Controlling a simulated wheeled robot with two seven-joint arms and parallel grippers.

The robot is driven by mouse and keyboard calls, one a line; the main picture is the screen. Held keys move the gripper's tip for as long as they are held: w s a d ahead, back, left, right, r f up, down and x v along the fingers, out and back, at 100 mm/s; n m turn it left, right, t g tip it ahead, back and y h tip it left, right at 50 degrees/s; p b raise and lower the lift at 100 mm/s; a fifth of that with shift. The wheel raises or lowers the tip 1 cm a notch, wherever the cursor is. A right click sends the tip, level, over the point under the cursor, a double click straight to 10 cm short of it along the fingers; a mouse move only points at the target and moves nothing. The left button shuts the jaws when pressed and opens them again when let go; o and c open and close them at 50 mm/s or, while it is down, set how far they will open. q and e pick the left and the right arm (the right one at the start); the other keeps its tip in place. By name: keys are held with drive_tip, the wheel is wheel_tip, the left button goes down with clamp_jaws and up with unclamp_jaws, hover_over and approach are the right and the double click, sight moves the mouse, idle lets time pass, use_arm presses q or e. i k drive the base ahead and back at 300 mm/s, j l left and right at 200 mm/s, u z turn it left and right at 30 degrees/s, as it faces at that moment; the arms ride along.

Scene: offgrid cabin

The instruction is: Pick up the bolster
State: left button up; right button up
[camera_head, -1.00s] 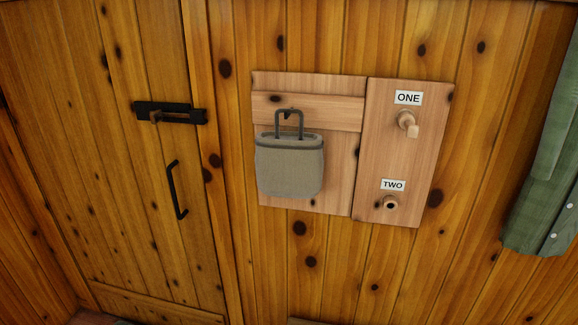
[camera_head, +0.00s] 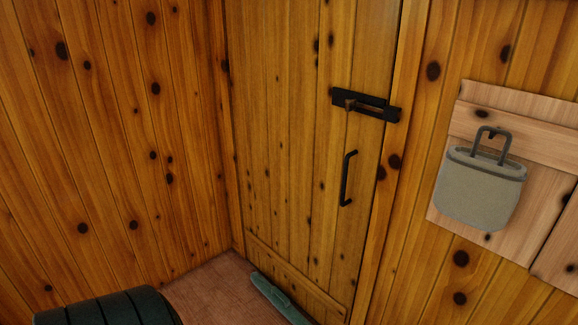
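A long, slim grey-green thing (camera_head: 278,300) lies on the floor along the foot of the plank door, its near end cut off by the bottom edge; it may be the bolster. A dark green, rounded thing with bands across it (camera_head: 108,308) shows at the bottom left, mostly out of the picture. I cannot tell for sure which of the two is the bolster. Neither of my grippers is in view.
The door (camera_head: 285,150) is shut, with a black bolt (camera_head: 365,104) and a black handle (camera_head: 347,178). A grey-beige bag (camera_head: 480,190) hangs on a wall board at the right. Bare reddish floor (camera_head: 205,290) lies between the two green things.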

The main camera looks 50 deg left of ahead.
sight(281, 302)
drive_tip(key=u, duration=1.65)
